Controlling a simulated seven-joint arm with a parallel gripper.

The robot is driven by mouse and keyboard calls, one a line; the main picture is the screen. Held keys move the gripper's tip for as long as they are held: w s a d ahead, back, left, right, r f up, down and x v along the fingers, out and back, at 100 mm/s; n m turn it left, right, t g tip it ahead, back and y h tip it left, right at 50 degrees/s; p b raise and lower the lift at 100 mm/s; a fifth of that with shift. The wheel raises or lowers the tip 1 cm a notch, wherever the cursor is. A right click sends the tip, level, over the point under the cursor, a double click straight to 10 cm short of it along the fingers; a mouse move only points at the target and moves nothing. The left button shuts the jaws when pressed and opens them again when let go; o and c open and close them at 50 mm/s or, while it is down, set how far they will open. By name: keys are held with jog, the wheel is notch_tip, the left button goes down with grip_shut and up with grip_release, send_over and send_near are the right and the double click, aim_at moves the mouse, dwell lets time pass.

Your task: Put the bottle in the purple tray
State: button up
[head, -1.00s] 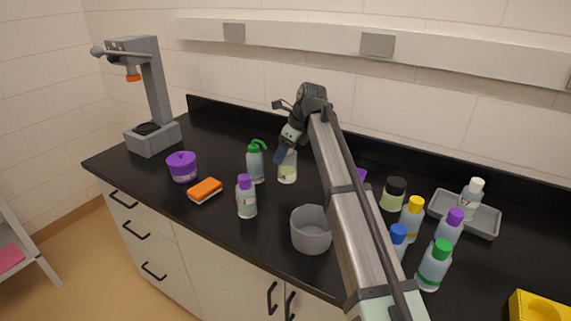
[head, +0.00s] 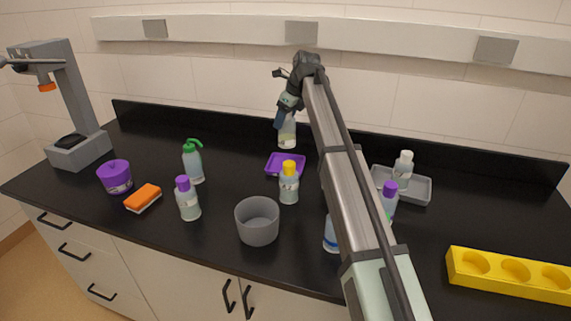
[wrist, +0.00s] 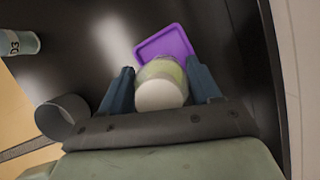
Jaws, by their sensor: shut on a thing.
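The bottle (head: 287,138) is a clear one with pale yellow-green contents. In the wrist view its white cap (wrist: 161,95) faces the camera. My gripper (head: 283,119) is shut on it, with one blue finger on each side in the wrist view (wrist: 160,72). The purple tray (head: 285,161) is a shallow square on the black counter. In the head view the bottle shows just above the tray's far edge. In the wrist view the tray (wrist: 164,38) shows past the bottle, partly covered by it. The bottle's height over the counter is hard to tell.
A yellow-capped bottle (head: 289,187) stands just in front of the tray. A grey cup (head: 257,222), a purple-capped bottle (head: 188,202) and a green pump bottle (head: 193,164) stand nearby. A grey tray (head: 416,190) lies to the right. My arm hides part of the counter.

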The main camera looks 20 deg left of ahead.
aim_at(294, 120)
jog(key=shift+w+a+r+m, duration=0.15)
jog(key=shift+w+a+m, duration=0.05)
jog(key=shift+w+m, duration=0.4)
jog(key=shift+f+m+t, duration=0.25)
jog(key=shift+m+t, duration=0.05)
jog(key=shift+f, duration=4.75)
jog(key=shift+f, duration=0.15)
jog(key=o, duration=1.4)
jog(key=shift+o, duration=0.2)
jog(key=v, duration=1.2)
jog(key=shift+a, duration=0.1)
